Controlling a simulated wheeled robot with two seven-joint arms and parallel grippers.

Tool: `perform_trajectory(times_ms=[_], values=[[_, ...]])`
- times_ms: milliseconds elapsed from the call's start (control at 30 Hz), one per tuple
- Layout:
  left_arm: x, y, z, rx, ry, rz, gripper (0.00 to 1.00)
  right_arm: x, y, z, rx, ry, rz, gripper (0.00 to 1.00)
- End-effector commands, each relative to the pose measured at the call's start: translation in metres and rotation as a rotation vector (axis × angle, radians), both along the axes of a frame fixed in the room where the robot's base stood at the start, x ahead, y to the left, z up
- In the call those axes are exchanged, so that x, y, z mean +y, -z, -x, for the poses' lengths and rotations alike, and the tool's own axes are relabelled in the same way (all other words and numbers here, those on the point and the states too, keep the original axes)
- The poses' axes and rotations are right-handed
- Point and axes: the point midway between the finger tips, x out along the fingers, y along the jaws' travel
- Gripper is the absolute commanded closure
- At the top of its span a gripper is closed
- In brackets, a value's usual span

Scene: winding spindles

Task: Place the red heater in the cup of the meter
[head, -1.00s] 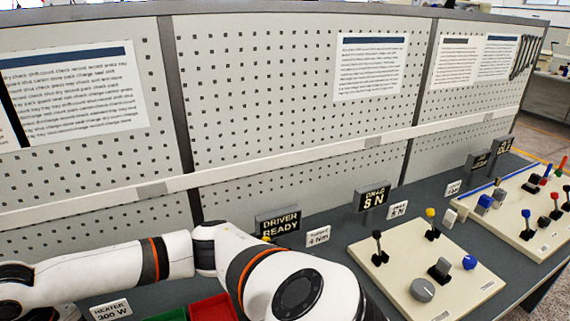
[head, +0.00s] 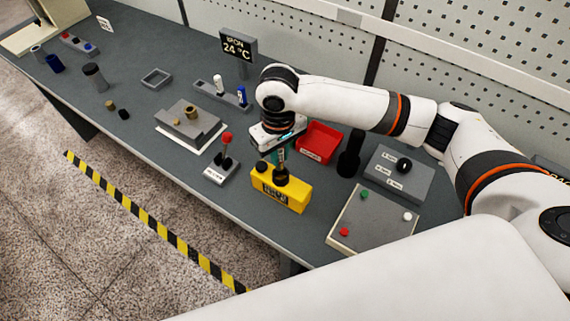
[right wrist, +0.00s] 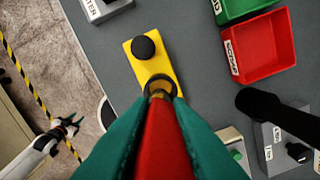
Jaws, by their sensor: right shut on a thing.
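My right gripper (head: 281,158) reaches down over the yellow meter (head: 283,197). In the right wrist view its teal fingers (right wrist: 160,125) are shut on the red heater (right wrist: 165,145), a long red body pointing down at the cup (right wrist: 161,86), a ringed opening on the meter (right wrist: 138,58). The heater's lower end overlaps the cup; I cannot tell whether it is inside or just above. A black knob (right wrist: 144,47) sits beside the cup on the meter. My left gripper (right wrist: 68,126) shows small in the right wrist view, away from the bench, open and empty.
A grey base labelled HEATER (head: 220,173) with a red-knobbed lever (head: 227,139) stands left of the meter. A red tray (head: 319,141) is behind it, and a black post (head: 350,155) and a button panel (head: 374,222) are to its right.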

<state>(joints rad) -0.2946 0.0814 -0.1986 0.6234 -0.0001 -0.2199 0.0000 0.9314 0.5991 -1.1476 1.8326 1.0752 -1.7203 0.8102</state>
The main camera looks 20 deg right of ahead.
Motion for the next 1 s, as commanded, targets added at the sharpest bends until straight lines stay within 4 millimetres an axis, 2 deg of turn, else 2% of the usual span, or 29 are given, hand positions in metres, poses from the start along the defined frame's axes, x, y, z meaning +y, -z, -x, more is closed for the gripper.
perform_trajectory(times_ms=[200, 400, 800, 833, 933, 1000], values=[[0.002, -0.006, -0.002, -0.004, -0.001, -0.002, 0.64, -0.001, 0.022, 0.000, 0.002, 0.002, 0.002, 1.00], [0.002, -0.012, 0.005, 0.007, -0.001, -0.002, 0.64, 0.000, 0.048, 0.000, 0.000, 0.001, 0.001, 1.00], [-0.002, -0.012, 0.008, 0.012, 0.002, 0.002, 0.64, 0.000, 0.055, 0.000, 0.000, 0.001, 0.000, 1.00], [-0.002, -0.011, 0.008, 0.012, 0.002, 0.002, 0.64, 0.000, 0.055, 0.000, -0.001, 0.001, 0.000, 0.80], [-0.003, -0.011, 0.008, 0.012, 0.002, 0.003, 0.64, 0.000, 0.055, 0.000, -0.001, 0.001, 0.000, 0.63], [-0.003, -0.011, 0.008, 0.012, 0.002, 0.003, 0.64, 0.000, 0.055, 0.000, -0.001, 0.001, 0.000, 0.61]])
